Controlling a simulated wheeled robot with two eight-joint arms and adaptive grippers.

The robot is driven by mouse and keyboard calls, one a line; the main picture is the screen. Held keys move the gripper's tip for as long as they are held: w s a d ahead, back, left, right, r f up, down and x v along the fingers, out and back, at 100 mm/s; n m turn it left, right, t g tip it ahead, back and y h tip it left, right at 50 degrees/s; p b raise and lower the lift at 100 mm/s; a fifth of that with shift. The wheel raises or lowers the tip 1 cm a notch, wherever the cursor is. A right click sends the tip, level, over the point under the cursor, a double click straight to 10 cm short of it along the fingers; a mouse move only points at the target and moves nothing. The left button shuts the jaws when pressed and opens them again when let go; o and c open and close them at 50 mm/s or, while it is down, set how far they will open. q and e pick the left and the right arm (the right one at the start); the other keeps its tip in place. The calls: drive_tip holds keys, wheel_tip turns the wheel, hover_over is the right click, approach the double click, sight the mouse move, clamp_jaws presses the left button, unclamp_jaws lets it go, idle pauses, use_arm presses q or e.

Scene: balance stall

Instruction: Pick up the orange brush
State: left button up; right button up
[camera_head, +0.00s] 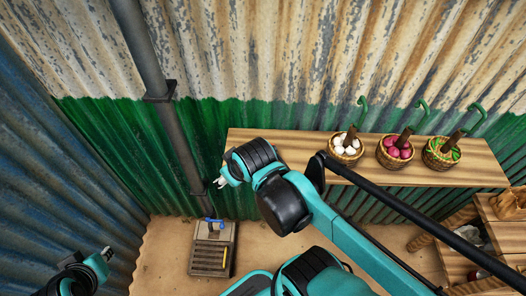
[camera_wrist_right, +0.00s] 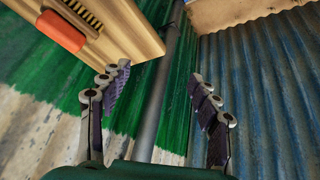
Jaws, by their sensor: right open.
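In the right wrist view the orange brush (camera_wrist_right: 62,30) lies near the edge of the wooden shelf (camera_wrist_right: 125,40) at the upper left. In the head view my right gripper (camera_head: 222,181) is off the left end of the shelf (camera_head: 460,171). I cannot see the brush there; my arm covers part of the shelf. My left gripper (camera_head: 106,254) is at the lower left, its jaws unclear.
Baskets of white (camera_head: 346,148), dark pink (camera_head: 395,151) and green produce (camera_head: 442,152) stand on the shelf's right part. A grey pipe (camera_head: 170,120) runs down the corrugated wall beside my right gripper. A scale-like box (camera_head: 212,250) stands on the floor below.

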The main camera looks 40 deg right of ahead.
drive_tip(key=w+d+n+g+p, duration=0.1)
drive_tip(key=d+n+g+p, duration=0.1)
drive_tip(key=d+n+p, duration=0.1)
drive_tip(key=w+d+n+g+p, duration=0.2)
drive_tip(key=d+n+p, duration=0.1)
drive_tip(key=d, duration=0.3)
drive_tip(key=w+d+r+n+g+p, duration=0.1)
drive_tip(key=w+d+n+g+p, duration=0.1)
drive_tip(key=d+p, duration=0.3)
drive_tip(key=shift+w+d+r+n+p, duration=0.1)
drive_tip(key=shift+n+p, duration=0.25)
drive_tip(key=shift+n, duration=0.15)
drive_tip(key=shift+d+f, duration=0.15)
drive_tip(key=shift+f, duration=0.1)
drive_tip(key=f, duration=0.2)
drive_tip(key=f+b, duration=0.1)
drive_tip(key=f, duration=0.4)
drive_tip(key=shift+s+d+f+b, duration=0.3)
drive_tip(key=shift+d+f+b, duration=0.05)
drive_tip(key=shift+f, duration=0.05)
drive_tip(key=c, duration=1.3)
